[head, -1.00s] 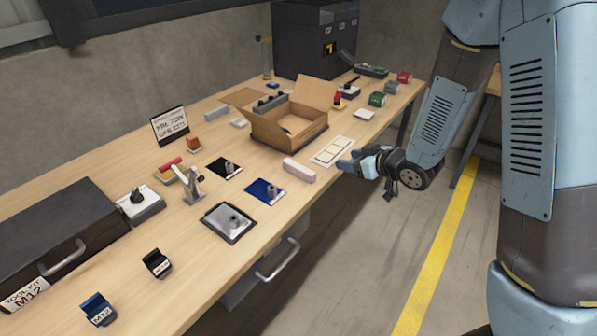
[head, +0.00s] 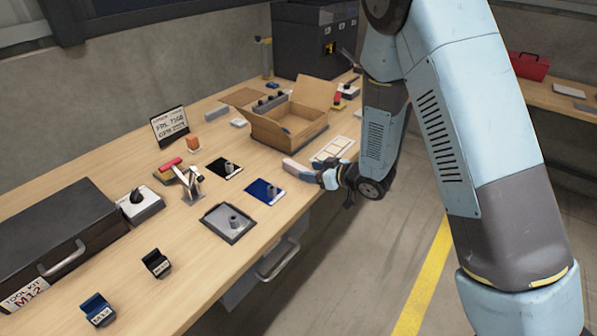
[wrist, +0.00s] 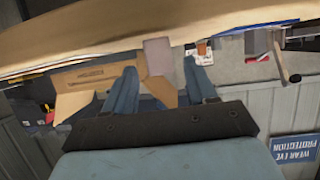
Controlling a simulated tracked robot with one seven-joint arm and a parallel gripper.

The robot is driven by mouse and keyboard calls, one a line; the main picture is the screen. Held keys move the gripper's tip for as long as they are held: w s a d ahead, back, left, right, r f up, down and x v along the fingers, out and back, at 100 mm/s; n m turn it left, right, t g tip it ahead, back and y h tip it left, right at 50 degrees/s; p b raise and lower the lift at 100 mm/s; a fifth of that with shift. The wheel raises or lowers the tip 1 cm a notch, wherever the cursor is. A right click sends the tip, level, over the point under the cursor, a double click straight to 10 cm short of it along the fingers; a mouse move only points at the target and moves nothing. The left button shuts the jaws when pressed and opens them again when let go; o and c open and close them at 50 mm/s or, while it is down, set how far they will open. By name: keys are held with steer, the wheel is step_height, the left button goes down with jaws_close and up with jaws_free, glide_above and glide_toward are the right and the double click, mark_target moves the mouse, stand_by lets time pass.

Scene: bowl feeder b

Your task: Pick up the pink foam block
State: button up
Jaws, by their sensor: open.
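The pink foam block (head: 296,168) lies on the wooden bench near its front edge, in front of the open cardboard box. My gripper (head: 318,178) is at the block's right end, low over the front edge of the bench; its near finger covers part of that end in the head view. In the wrist view the block (wrist: 158,56) shows end-on between the two open blue fingers (wrist: 160,80), with no clear contact on either side. The block's far end is hidden in that view.
The cardboard box (head: 290,125) stands behind the block. A white tray (head: 333,149) lies just behind my gripper. The floor in front of the bench is clear.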

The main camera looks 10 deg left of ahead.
mark_target(305, 170)
steer(key=shift+r+x, duration=0.2)
steer(key=shift+x, duration=2.45)
steer(key=c, duration=1)
